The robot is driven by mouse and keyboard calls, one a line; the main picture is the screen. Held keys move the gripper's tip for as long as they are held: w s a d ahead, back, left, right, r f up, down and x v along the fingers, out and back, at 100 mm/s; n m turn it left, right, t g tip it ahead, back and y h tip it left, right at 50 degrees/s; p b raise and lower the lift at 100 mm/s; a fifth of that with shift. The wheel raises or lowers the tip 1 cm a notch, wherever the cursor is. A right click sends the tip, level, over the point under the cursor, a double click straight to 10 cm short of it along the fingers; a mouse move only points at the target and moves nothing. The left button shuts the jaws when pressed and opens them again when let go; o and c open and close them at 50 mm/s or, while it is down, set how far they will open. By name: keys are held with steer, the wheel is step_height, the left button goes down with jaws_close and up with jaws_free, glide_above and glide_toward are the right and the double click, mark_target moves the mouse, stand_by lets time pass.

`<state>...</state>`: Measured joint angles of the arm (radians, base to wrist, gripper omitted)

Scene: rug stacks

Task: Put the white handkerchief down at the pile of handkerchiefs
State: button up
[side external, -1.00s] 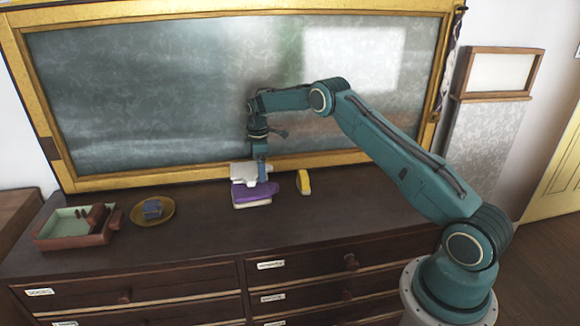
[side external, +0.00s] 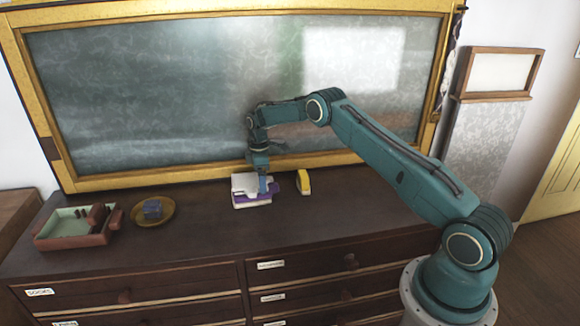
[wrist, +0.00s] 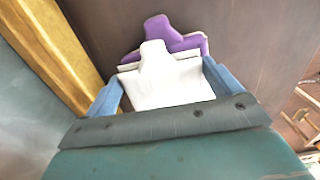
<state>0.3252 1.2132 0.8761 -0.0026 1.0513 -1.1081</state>
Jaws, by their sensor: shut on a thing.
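The white handkerchief (side external: 244,182) is between the fingers of my gripper (side external: 262,184), which is shut on it. In the wrist view the white handkerchief (wrist: 165,80) fills the space between the two blue fingers of my gripper (wrist: 163,84). The pile of handkerchiefs (side external: 252,202) lies on the dresser top, with purple on top and white below. In the wrist view the purple handkerchief (wrist: 190,42) shows just beyond the white one. The white handkerchief covers much of the purple one in the side view. I cannot tell whether it touches the pile.
A yellow object (side external: 303,182) stands just right of the pile. A plate (side external: 168,220) with a blue-grey block (side external: 152,209) and a reddish tray (side external: 52,243) are at the left. The gold-framed board (side external: 170,180) rises close behind. The dresser top (side external: 335,220) is clear at front right.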

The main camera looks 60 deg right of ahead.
steer(key=o, duration=0.8)
steer(key=shift+f, duration=0.1)
step_height(320, 180, up, 12)
steer(key=shift+r, duration=0.2)
steer(key=shift+r, duration=0.1)
stand_by(0.4)
